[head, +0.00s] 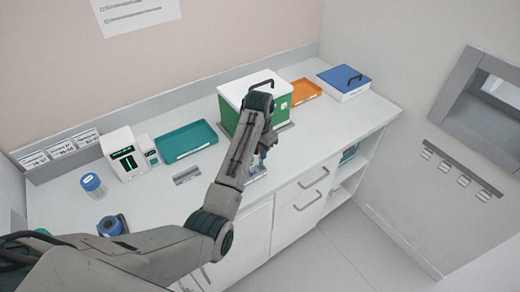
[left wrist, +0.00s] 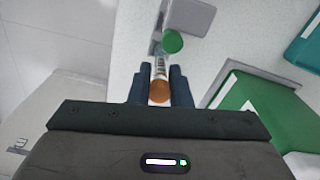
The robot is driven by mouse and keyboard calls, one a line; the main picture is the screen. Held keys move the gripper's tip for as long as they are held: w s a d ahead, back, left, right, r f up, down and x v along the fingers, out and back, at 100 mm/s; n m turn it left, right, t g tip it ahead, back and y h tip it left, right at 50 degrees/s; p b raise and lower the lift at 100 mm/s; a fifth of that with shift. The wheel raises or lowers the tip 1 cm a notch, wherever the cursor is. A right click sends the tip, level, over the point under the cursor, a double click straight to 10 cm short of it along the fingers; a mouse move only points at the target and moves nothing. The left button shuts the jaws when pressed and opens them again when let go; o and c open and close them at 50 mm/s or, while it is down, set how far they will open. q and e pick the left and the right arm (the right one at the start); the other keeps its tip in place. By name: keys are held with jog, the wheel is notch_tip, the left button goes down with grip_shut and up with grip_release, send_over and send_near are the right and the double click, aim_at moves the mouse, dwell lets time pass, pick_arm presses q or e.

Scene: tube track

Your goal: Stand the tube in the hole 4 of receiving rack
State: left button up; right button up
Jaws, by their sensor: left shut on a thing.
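My left gripper (head: 262,155) is over the front part of the counter, in front of the green box. In the left wrist view its two fingers (left wrist: 160,88) are shut on a tube with an orange cap (left wrist: 160,92). A second tube with a green cap (left wrist: 172,42) shows just beyond the held one. A small pale rack (head: 254,173) sits under the gripper, mostly hidden by my arm. A flat grey piece (head: 187,176) lies further left on the counter. I cannot make out hole numbers, or whether the held tube touches a rack. My right gripper is not in view.
The green box with a white lid (head: 262,92) stands close behind the gripper. A teal tray (head: 186,142), white device (head: 124,155), blue-capped jar (head: 93,185), orange tray (head: 305,91) and blue case (head: 343,82) stand around. The counter's front edge is close to the gripper.

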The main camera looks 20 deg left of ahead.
pick_arm(q)
jog(key=shift+f, duration=0.25)
jog(key=shift+f, duration=0.35)
dwell(0.3)
jog(key=o, duration=0.9)
